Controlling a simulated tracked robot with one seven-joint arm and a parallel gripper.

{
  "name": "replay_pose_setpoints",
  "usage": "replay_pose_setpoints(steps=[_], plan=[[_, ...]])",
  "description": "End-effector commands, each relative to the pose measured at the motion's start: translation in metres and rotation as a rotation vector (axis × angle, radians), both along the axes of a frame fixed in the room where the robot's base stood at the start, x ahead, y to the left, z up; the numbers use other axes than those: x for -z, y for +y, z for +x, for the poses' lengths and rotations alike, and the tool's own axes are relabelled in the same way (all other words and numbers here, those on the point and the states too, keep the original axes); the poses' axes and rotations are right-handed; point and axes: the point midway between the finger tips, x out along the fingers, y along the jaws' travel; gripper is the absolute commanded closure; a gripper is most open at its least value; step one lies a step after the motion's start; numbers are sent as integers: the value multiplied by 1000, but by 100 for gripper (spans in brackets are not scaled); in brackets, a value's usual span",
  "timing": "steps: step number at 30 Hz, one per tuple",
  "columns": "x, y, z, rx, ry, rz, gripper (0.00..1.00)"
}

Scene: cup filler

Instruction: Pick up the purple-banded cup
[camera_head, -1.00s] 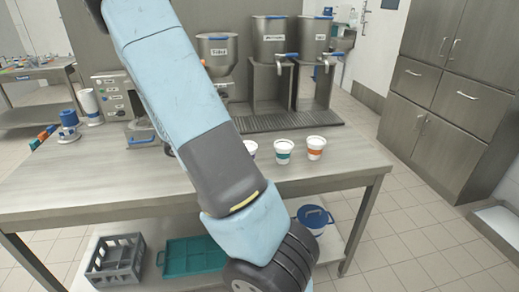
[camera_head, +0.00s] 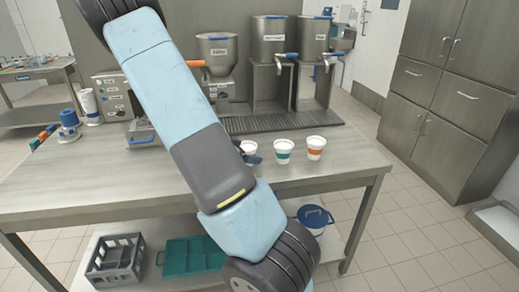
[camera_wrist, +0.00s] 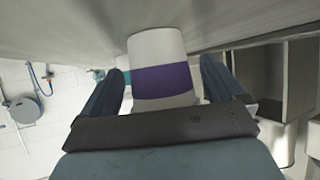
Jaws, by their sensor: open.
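The purple-banded cup (camera_wrist: 160,78) is white with a wide purple band and stands between my gripper's two fingers in the wrist view. My gripper (camera_wrist: 161,64) is open, with one finger on each side of the cup.
A teal-banded cup (camera_head: 284,151) and an orange-banded cup (camera_head: 315,148) stand just right on the steel table (camera_head: 330,172). Dispensers (camera_head: 271,42) and a drip grate (camera_head: 290,119) are behind.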

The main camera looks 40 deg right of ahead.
Motion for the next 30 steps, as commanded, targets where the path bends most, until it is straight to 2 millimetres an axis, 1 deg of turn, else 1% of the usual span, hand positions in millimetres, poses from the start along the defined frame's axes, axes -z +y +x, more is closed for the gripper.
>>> replay_pose_setpoints(steps=[2, 21, 30], plan=[[0, 0, 0, 0, 0, 0, 6], [0, 0, 0, 0, 0, -1, 67], [-2, 0, 0, 0, -1, 0, 67]])
